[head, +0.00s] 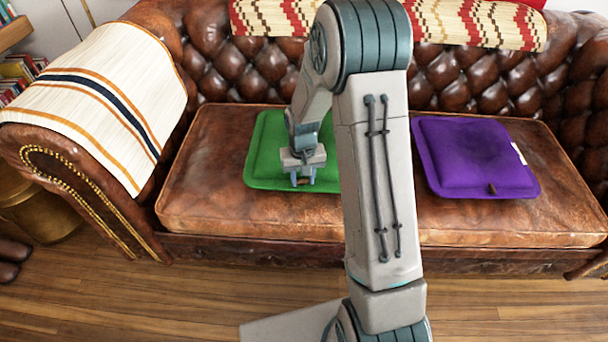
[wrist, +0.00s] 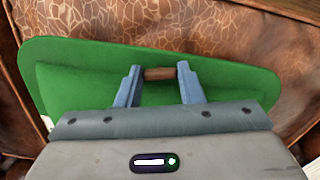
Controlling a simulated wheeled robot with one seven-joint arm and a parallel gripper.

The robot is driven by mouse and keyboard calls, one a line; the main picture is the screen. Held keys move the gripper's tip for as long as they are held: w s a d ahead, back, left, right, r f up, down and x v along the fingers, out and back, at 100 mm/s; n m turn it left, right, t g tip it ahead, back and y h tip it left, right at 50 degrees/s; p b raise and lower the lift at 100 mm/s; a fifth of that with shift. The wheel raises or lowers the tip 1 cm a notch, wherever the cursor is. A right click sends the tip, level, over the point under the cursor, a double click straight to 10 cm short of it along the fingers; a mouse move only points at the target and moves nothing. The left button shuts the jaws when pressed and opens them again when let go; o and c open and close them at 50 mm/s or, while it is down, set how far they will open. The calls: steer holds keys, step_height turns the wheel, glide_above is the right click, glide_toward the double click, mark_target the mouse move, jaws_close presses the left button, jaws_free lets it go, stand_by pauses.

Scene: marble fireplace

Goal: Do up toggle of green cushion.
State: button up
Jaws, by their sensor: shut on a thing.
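The green cushion (head: 265,150) lies on the left part of the brown leather sofa seat, partly hidden behind my arm. It also fills much of the wrist view (wrist: 75,85). A small brown wooden toggle (wrist: 160,73) sits near the cushion's edge. My gripper (head: 302,182) is over the cushion's front edge. In the wrist view my gripper's fingers (wrist: 160,75) stand at the two ends of the toggle, shut on it. Any loop or slot for the toggle cannot be made out.
A purple cushion (head: 475,155) with its own brown toggle lies on the right of the seat (head: 225,215). A striped throw (head: 105,85) covers the left armrest. A patterned blanket (head: 480,25) hangs over the backrest. Wooden floor lies in front.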

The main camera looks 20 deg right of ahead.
mark_target(303, 180)
stand_by(0.3)
steer(key=o, duration=1)
step_height(303, 180, up, 8)
steer(key=p, duration=0.6)
